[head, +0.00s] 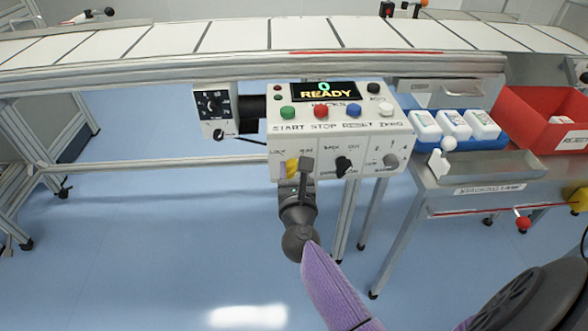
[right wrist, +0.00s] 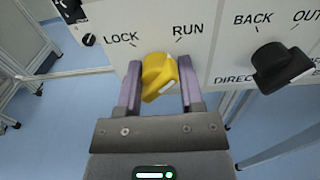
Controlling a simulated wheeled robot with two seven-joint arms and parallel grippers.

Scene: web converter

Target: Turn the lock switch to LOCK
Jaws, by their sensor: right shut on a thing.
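The lock switch is a yellow knob (right wrist: 160,73) on the front of the white control panel, below the printed words LOCK and RUN in the right wrist view. In the head view the yellow knob (head: 292,169) shows partly behind my gripper. My right gripper (head: 303,174) reaches up to it from below. In the right wrist view the two fingers of the right gripper (right wrist: 161,84) stand on either side of the knob, shut on it. I cannot tell for certain which label the knob points to. My left gripper is not in view.
A black knob (right wrist: 275,66) under BACK and OUT sits right of the yellow one. The panel (head: 330,135) carries several buttons and a READY display (head: 325,91). A side table (head: 470,180) with white packs and a red bin (head: 540,118) stands right. Below the panel is open floor.

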